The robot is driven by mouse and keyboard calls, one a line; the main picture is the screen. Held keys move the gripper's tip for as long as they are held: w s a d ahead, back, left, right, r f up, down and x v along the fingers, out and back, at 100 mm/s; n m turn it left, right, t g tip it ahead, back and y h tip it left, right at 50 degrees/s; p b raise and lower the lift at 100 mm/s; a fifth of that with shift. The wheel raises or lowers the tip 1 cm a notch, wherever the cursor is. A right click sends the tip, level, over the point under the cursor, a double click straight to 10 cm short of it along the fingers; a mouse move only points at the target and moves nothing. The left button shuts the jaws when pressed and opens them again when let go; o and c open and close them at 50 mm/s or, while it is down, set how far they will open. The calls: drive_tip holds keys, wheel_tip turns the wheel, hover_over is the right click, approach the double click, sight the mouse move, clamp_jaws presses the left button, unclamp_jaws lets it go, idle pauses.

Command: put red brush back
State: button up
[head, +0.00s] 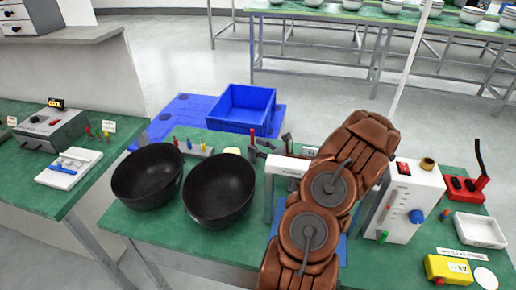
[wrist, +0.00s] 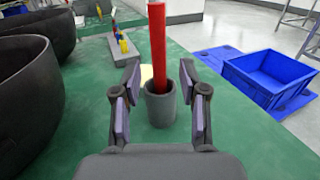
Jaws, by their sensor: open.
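The red brush (wrist: 157,45) stands upright in a small grey cup (wrist: 161,108) on the green bench in the wrist view. My gripper (wrist: 160,82) is open and empty. Its fingers appear on either side of the cup and brush, with gaps on both sides. In the head view my gripper (head: 272,147) is small and partly hidden by my arm.
Two black bowls (head: 148,176) (head: 219,190) stand left of the cup. A small rack with coloured pieces (head: 196,149) lies behind them. A blue crate (head: 241,108) sits beyond the bench. A white box with a blue knob (head: 405,203) stands right of my arm.

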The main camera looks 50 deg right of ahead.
wheel_tip(320, 180, up, 9)
idle(0.6)
drive_tip(key=shift+w+a+r, duration=0.1)
drive_tip(key=w+a+r+n+g+y, duration=0.1)
drive_tip(key=w+a+r+n+y, duration=0.15)
drive_tip(key=a, duration=0.35)
drive_tip(key=w+a+r+n+g+y, duration=0.1)
drive_tip(key=a+n+y, duration=0.2)
drive_tip(key=a, duration=0.2)
drive_tip(key=s+a+r+n+g+y, duration=0.1)
drive_tip(key=s+a+n+g+y, duration=0.2)
drive_tip(key=a, duration=0.6)
drive_tip(key=a+n+g, duration=0.4)
drive_tip(key=a+n, duration=0.1)
drive_tip(key=a, duration=0.4)
drive_tip(key=s+a+r+n+g+y, duration=0.1)
drive_tip(key=s+a+n+g+y, duration=0.3)
drive_tip(key=a, duration=0.6)
drive_tip(key=s+a+f+n+g+h, duration=0.3)
drive_tip(key=s+a+n+g+h, duration=0.3)
drive_tip(key=s+a+n, duration=0.55)
drive_tip(key=s+d+n+g+h, duration=0.1)
drive_tip(key=s+d+n+h, duration=0.5)
drive_tip(key=s, duration=0.6)
drive_tip(key=d+h, duration=0.2)
drive_tip(key=d, duration=0.1)
drive_tip(key=shift+s+d+f, duration=0.2)
drive_tip(key=shift+s+d, duration=0.05)
drive_tip(key=shift+s, duration=0.15)
